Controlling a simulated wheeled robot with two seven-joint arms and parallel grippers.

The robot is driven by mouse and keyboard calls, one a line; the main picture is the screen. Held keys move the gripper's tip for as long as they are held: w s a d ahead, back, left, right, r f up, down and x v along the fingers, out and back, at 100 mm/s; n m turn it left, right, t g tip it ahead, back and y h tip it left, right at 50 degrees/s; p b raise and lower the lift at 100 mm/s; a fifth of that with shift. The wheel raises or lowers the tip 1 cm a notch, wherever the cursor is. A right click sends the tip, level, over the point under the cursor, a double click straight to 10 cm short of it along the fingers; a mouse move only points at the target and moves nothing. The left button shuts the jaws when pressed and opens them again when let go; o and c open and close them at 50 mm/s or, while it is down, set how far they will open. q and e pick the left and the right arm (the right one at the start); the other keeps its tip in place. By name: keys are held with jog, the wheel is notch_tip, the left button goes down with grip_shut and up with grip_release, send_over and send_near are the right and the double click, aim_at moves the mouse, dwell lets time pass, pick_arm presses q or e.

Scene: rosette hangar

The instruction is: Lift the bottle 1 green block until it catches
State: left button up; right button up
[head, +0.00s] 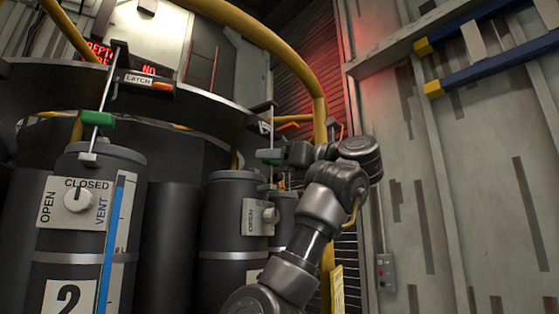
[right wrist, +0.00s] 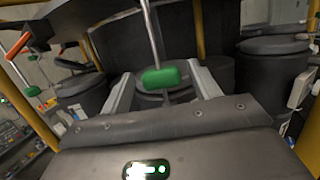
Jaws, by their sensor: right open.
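A green block (head: 268,155) sits on a thin upright rod beside my right gripper (head: 287,155). In the right wrist view the green block (right wrist: 165,78) lies between the two spread fingers of the right gripper (right wrist: 161,76), with gaps at its sides. The fingers are open; I cannot tell whether they are level with the block. A dark bottle (head: 226,225) with a white OPEN plate stands below; its number is hidden by my right arm, so I cannot read whether it is bottle 1. My left gripper is not in view.
Bottle 2 (head: 85,244) stands at the left, with another green block (head: 97,118) on its rod below the LATCH label (head: 138,79). A curved yellow rail (head: 295,62) passes above my right arm. A grey wall (head: 455,170) fills the right side.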

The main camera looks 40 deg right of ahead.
jog(key=shift+w+a+f, duration=0.1)
jog(key=shift+w, duration=0.1)
jog(key=shift+c, duration=1.4)
jog(key=c, duration=0.9)
jog(key=shift+o, duration=0.2)
notch_tip(320, 180, up, 9)
jog(key=p, duration=0.7)
jog(key=shift+r, duration=0.2)
jog(key=o, duration=1.1)
jog(key=shift+s, duration=0.2)
jog(key=shift+o, duration=0.2)
jog(key=shift+w, duration=0.1)
